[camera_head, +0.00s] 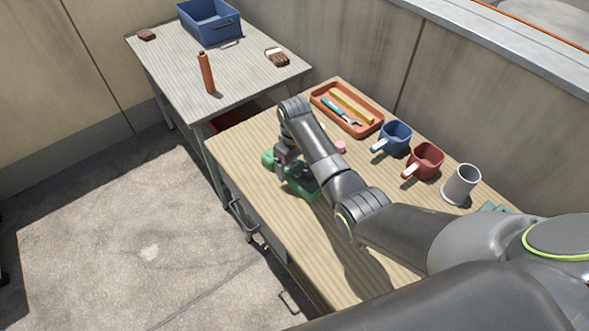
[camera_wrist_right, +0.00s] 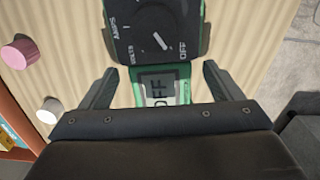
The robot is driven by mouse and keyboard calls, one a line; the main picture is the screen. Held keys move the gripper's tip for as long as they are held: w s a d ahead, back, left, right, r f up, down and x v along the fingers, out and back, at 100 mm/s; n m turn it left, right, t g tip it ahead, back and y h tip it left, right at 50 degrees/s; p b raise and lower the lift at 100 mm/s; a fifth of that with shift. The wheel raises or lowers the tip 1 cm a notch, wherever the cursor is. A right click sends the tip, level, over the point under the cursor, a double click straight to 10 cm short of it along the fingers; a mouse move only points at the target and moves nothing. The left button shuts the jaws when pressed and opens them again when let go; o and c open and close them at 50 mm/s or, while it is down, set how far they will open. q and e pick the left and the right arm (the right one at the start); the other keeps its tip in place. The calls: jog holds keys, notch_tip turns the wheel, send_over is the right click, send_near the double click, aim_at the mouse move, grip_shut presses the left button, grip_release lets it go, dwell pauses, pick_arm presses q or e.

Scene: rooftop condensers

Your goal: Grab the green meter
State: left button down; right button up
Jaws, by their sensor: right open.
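The green meter (camera_head: 304,188) lies on the wooden table, partly hidden under my right arm in the head view. In the right wrist view the meter (camera_wrist_right: 158,36) shows its black dial, with AMPS, VOLTS and OFF marks, and its small screen. My right gripper (camera_head: 287,168) is at the meter, pointing down. In the right wrist view its two fingers (camera_wrist_right: 161,86) are spread, one on each side of the screen end. Whether they touch the meter I cannot tell. My left gripper is not in view.
An orange tray (camera_head: 322,103) with tools, a blue mug (camera_head: 396,138), a red mug (camera_head: 427,160) and a grey cup (camera_head: 462,184) stand along the wall side. A pink piece (camera_head: 340,147) lies near my arm. The second table (camera_head: 170,70) holds a blue bin (camera_head: 210,24) and an orange bottle (camera_head: 206,73).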

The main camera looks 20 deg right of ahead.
jog(key=shift+f, duration=0.8)
jog(key=shift+c, duration=0.4)
jog(key=shift+r, duration=0.1)
jog(key=c, duration=1.3)
